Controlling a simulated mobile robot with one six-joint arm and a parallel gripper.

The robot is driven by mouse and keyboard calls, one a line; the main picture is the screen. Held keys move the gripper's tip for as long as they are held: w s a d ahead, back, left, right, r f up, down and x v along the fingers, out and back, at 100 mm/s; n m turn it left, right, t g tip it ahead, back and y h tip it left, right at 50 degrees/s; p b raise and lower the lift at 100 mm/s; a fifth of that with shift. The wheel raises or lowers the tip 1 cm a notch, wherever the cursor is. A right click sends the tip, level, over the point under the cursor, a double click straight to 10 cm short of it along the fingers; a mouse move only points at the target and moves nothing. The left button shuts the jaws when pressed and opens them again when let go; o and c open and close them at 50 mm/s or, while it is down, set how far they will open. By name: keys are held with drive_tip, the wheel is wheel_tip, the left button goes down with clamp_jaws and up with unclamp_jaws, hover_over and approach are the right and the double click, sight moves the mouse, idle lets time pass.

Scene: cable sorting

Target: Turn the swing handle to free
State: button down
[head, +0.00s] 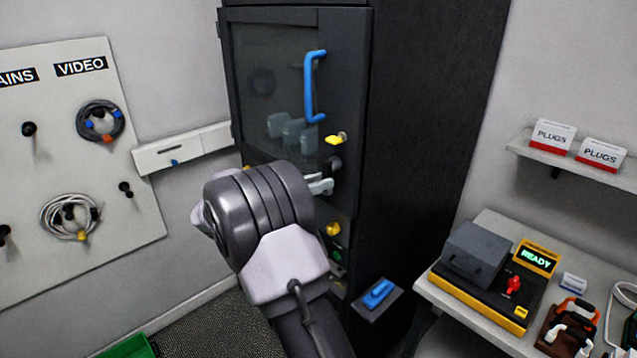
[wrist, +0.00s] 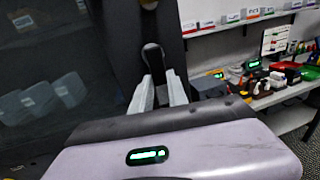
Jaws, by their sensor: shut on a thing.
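The dark cabinet door (head: 285,95) has a glass pane and a blue pull handle (head: 309,88), and it looks closed. The black swing handle (head: 334,163) is on the door's right frame below the blue handle. In the wrist view the swing handle (wrist: 152,57) runs down between the two pale fingers. My gripper (head: 321,185) is shut on the swing handle; it also shows in the wrist view (wrist: 159,82). Its lower end is hidden between the fingers and behind the wrist. I cannot tell its exact angle.
A yellow piece (head: 335,139) sits just above the handle, and a yellow knob (head: 333,229) below it. A blue item rests on a small dark shelf (head: 376,300) at the cabinet's right. A workbench (head: 480,330) with a tester reading READY (head: 536,258) stands farther right. Cables hang on the left board (head: 100,170).

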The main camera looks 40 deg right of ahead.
idle(0.6)
drive_tip(key=m, duration=0.1)
drive_tip(key=w+m+p, duration=0.1)
drive_tip(key=m, duration=0.1)
drive_tip(key=m+p, duration=0.1)
drive_tip(key=shift+w+r+m+y, duration=0.2)
drive_tip(key=shift+r+m+y, duration=0.1)
drive_tip(key=shift+y, duration=0.1)
drive_tip(key=shift+w+a+r+m+t+y+b, duration=0.1)
drive_tip(key=shift+w+r+m+t+y+b, duration=0.3)
drive_tip(key=shift+m+b, duration=1.15)
drive_tip(key=shift+w+d+r+m+t+b, duration=0.15)
drive_tip(key=shift+r+m+t+b, duration=0.75)
drive_tip(key=shift+m, duration=1.2)
drive_tip(key=shift+w+a+r+m+t+y+b, duration=0.2)
drive_tip(key=shift+w+r+m+t+b, duration=0.15)
drive_tip(key=shift+m+b, duration=1.25)
drive_tip(key=shift+r+m, duration=0.1)
drive_tip(key=shift+m, duration=0.25)
drive_tip(key=c, duration=1.3)
unclamp_jaws()
drive_tip(key=shift+a, duration=0.1)
